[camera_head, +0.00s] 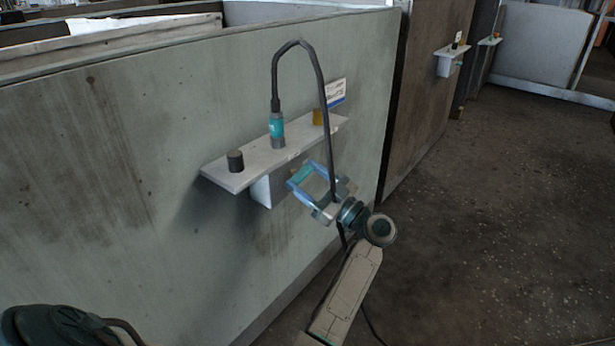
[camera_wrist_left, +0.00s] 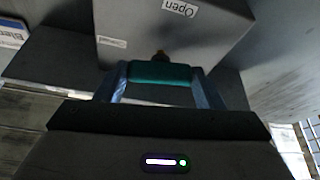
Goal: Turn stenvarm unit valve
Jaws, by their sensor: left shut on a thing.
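The unit is a grey shelf (camera_head: 222,180) on the wall panel with a light box (camera_head: 262,190) under it. The valve's teal handle (camera_head: 301,174) sits at the box's side. An "Open" label (camera_wrist_left: 180,8) shows upside down on the box. My left gripper (camera_head: 303,178) is shut on the handle, its bluish fingers at the handle's two ends (camera_wrist_left: 158,75). My right gripper is not in view.
On the shelf stand a black cap (camera_head: 235,161), a teal connector (camera_head: 277,127) and a yellow part (camera_head: 318,117). The connector's dark cable (camera_head: 318,75) loops down close by my left gripper. A sign (camera_head: 336,92) is on the wall. Open floor (camera_head: 490,200) lies to the right.

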